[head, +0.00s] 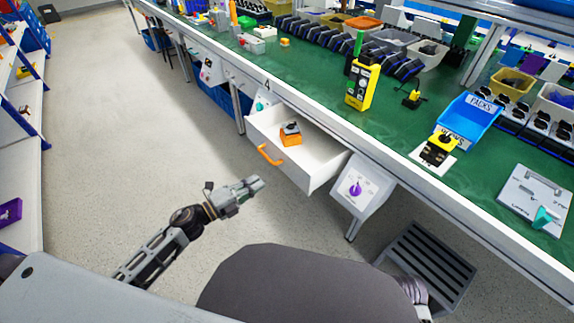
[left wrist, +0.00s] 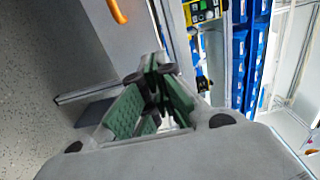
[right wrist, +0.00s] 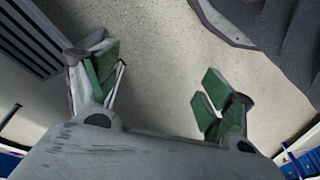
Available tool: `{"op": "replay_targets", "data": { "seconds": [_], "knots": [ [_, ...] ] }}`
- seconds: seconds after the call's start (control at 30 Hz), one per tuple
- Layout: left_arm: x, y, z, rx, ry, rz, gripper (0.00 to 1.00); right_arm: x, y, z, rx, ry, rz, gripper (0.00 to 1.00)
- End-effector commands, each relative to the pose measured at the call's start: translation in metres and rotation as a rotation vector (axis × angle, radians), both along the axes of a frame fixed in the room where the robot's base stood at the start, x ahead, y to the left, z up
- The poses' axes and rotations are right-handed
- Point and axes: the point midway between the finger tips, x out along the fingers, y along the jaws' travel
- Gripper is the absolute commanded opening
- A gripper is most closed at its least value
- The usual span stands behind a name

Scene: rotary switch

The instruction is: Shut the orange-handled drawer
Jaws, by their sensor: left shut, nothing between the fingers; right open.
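The white drawer (head: 325,165) under the green bench stands pulled out. Its orange handle (head: 269,155) is on the front panel, and the handle also shows at the top of the left wrist view (left wrist: 117,11). An orange block with a dark switch on top (head: 290,134) sits inside the drawer. My left gripper (head: 259,184) is shut and empty, a little below and in front of the handle, apart from it. My right gripper (right wrist: 160,85) is open and empty over the floor. In the head view its fingers are hidden.
A white panel with a purple knob (head: 356,188) hangs right of the drawer. A grey slatted step (head: 428,262) stands on the floor at right. The green bench top (head: 320,80) holds bins and devices. The floor (head: 140,130) left of the drawer is clear.

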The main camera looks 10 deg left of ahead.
Motion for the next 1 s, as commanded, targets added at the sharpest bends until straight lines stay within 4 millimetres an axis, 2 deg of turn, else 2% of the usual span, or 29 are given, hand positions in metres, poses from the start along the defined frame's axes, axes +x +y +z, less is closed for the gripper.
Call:
{"op": "replay_targets", "data": {
  "seconds": [1.0],
  "knots": [
    [0.057, -0.043, 0.000, 0.001, -0.002, 0.001, 0.00, 0.002, 0.002, 0.012, 0.010, -0.022, 0.002, 0.82]
  ]
}}
